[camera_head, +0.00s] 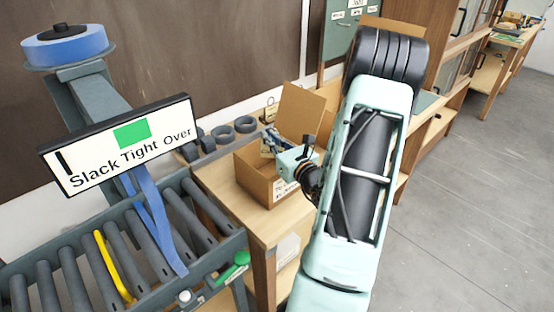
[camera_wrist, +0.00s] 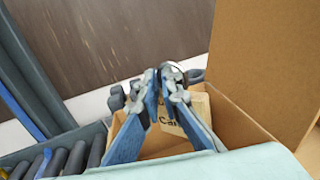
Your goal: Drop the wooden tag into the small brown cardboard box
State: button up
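The small brown cardboard box (camera_head: 255,183) stands open on the wooden bench, its tall flap (camera_head: 300,112) raised; its inner wall and flap (camera_wrist: 262,60) also fill the right of the wrist view. My gripper (camera_head: 267,140) is over the box opening. In the wrist view my blue-grey fingers (camera_wrist: 163,78) come together at the tips, by a small ring. The wooden tag (camera_wrist: 196,108), pale with partly hidden dark lettering, shows just behind the right finger, hanging at the fingertips within the box's outline.
A roller conveyor (camera_head: 110,250) with a blue strap and a "Slack Tight Over" sign (camera_head: 120,145) is at the left. Several dark round pieces (camera_head: 222,133) stand behind the box near the wall. A small tan item (camera_head: 270,110) is farther back. Floor at right is clear.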

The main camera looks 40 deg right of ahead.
jog(key=o, duration=0.4)
jog(key=shift+o, duration=0.2)
jog(key=s+a, duration=0.1)
jog(key=s, duration=1.1)
jog(key=shift+a, duration=0.2)
jog(key=shift+a, duration=0.1)
